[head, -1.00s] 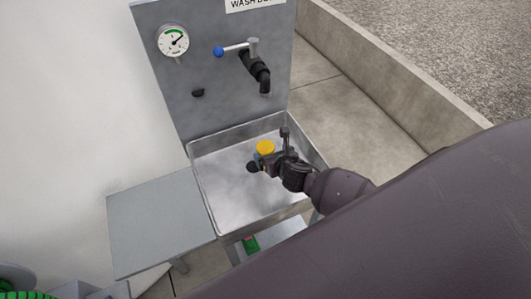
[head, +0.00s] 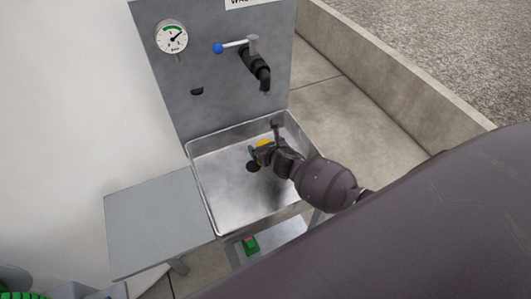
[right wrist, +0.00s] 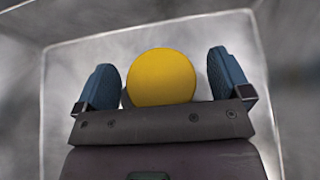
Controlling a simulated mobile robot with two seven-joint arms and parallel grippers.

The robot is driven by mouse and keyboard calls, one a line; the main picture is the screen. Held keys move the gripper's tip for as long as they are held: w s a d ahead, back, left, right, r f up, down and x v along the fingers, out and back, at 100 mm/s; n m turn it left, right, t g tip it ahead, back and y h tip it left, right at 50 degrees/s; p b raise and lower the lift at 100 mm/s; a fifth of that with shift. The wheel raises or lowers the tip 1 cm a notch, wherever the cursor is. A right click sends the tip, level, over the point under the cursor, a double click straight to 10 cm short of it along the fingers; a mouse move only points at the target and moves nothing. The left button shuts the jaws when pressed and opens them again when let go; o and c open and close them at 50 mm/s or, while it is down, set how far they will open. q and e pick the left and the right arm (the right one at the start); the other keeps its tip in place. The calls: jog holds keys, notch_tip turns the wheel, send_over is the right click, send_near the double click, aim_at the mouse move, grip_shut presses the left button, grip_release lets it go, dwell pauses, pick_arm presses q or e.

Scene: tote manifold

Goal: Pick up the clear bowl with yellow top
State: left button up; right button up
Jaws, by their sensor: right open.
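The bowl's round yellow top (right wrist: 162,77) shows between the two blue fingers of my right gripper (right wrist: 158,80) in the right wrist view. The gripper is open, with a gap on each side of the yellow top. In the head view a small part of the yellow top (head: 264,143) shows past my right gripper (head: 259,155), which is over the metal sink basin (head: 225,191). The clear part of the bowl is hidden or too small to tell. My left gripper is not in view.
The basin's raised rim (head: 207,205) surrounds the gripper. A black tap (head: 258,70) with a blue-knobbed lever (head: 219,48) and a gauge (head: 172,38) are on the back panel. A flat grey side shelf (head: 160,222) at left is bare.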

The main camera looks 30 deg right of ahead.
jog(key=c, duration=1.1)
jog(key=shift+r, duration=0.1)
jog(key=shift+c, duration=0.2)
